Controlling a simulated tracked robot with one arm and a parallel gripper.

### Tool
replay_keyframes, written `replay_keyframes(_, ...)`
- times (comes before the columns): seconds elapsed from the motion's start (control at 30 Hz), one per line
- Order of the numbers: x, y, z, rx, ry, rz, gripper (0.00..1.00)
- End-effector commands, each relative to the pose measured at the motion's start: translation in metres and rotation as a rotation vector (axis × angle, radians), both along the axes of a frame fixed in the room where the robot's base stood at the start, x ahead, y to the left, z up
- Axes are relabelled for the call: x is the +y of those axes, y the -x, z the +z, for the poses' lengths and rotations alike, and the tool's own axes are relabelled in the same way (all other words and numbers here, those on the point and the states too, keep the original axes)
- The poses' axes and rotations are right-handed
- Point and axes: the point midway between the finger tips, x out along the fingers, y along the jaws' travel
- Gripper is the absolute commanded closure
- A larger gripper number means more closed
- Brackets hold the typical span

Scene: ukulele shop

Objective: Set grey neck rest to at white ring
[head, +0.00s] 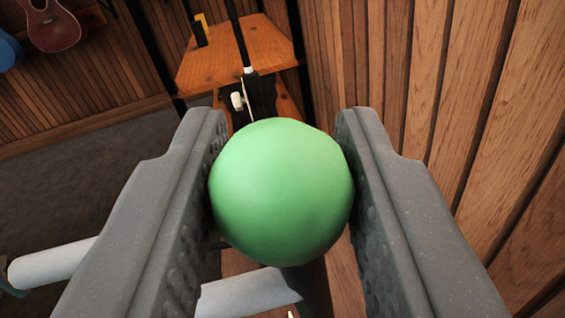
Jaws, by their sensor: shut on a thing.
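My gripper (280,150) is shut on a green ball (280,195), with one grey finger against each side of it. A dark stem-like part shows just below the ball; I cannot tell whether it is joined to it. Beyond the ball, a thin black rod rises from a dark block (262,92). A small white band, possibly the white ring (249,70), sits around the rod just above that block. A small white piece (237,101) is at the block's left side. I cannot clearly tell which part is the grey neck rest; the ball hides what lies behind it.
An orange-brown wooden shelf (225,60) with black posts stands behind, bearing a small yellow and black item (201,30). A slatted wood wall (500,110) is close on the right. White tubes (50,263) lie low. A ukulele (53,28) hangs upper left. Grey floor is open at left.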

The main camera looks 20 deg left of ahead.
Motion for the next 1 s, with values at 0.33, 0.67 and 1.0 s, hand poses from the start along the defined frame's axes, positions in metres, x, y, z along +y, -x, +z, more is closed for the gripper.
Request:
replay_keyframes(0.33,-0.002,-0.001,0.083,-0.011,0.003,-0.003,1.00)
replay_keyframes(0.67,-0.002,-0.001,0.110,-0.007,0.000,-0.004,1.00)
replay_keyframes(1.0,-0.002,-0.001,0.108,-0.005,-0.001,-0.003,0.50)
